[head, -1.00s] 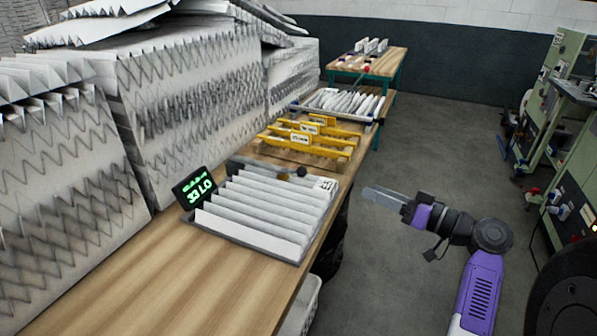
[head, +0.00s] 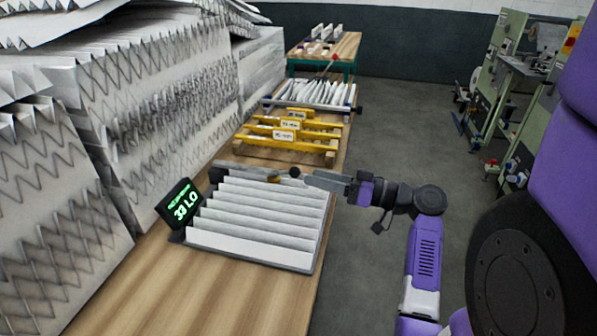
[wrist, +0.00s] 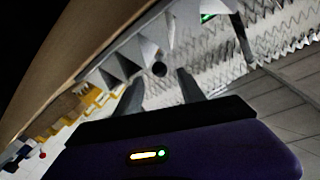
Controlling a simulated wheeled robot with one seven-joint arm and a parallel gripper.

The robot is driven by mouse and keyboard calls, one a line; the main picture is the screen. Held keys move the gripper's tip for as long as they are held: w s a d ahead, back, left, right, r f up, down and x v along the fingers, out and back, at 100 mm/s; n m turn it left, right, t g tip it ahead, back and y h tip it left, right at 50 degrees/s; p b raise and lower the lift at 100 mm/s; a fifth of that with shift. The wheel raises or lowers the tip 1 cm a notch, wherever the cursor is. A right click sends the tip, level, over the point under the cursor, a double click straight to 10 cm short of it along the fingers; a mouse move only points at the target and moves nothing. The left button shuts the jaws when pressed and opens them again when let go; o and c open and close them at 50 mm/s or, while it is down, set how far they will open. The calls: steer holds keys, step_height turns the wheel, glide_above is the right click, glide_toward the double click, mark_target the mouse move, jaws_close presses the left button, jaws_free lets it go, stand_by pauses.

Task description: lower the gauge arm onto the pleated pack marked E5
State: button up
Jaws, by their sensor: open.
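The pleated pack (head: 255,224) is a row of white folds in a grey tray on the bench. I cannot read an E5 mark; my gripper covers the corner where a label showed earlier. The gauge arm (head: 250,172) lies along the pack's far edge, with a brass piece and a dark round knob (head: 295,172) at its right end. My gripper (head: 309,178) is open, its fingertips just right of the knob. In the wrist view the knob (wrist: 160,69) shows between and just beyond the fingertips (wrist: 158,86). I see no contact.
A display (head: 181,206) reading "33 LO" stands at the pack's left. Yellow racks (head: 290,135) and another pleated pack (head: 315,93) lie farther along the bench. Tall pleated stacks (head: 150,110) line the left side. The floor aisle on the right is clear; green machines stand beyond.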

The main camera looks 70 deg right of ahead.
mark_target(301, 184)
steer(key=shift+w+d+p, duration=0.2)
steer(key=shift+w+p, duration=0.15)
steer(key=shift+w, duration=2.2)
jaws_close()
